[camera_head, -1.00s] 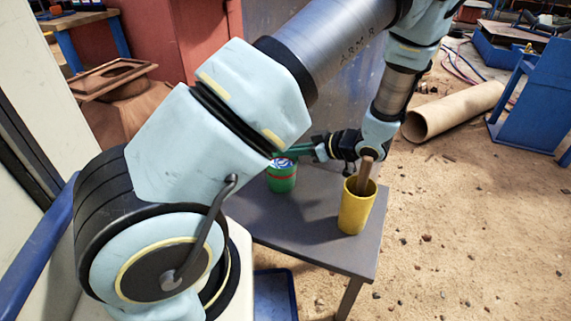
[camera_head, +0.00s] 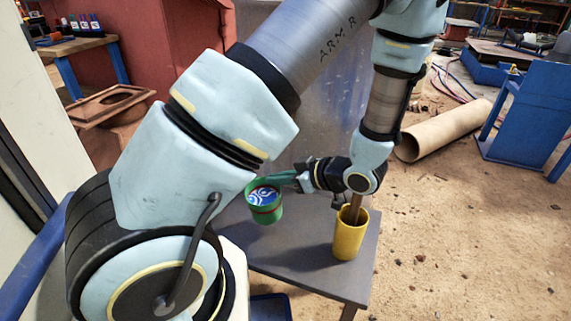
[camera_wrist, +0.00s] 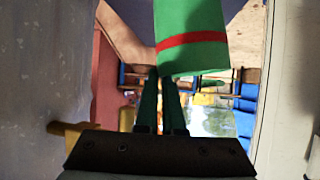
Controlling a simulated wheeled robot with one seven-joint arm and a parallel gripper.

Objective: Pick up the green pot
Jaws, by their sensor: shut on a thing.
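The green pot (camera_head: 266,214) has a red band and a blue-and-white pattern in its top. It is at the left part of the grey table (camera_head: 295,248), partly beside my arm. My gripper (camera_head: 284,179) reaches it from the right and is shut on its rim. The pot looks a little tilted and seems raised off the table, though its base is hard to judge. In the wrist view the pot (camera_wrist: 192,40) hangs at the tips of my gripper's green fingers (camera_wrist: 160,90), which are close together.
A yellow pot (camera_head: 349,241) with a brown stick in it stands on the table's right part, just below my wrist. A cardboard tube (camera_head: 445,130) lies on the sandy floor beyond. A blue stand (camera_head: 525,125) is at the far right. A red cabinet (camera_head: 180,45) stands behind.

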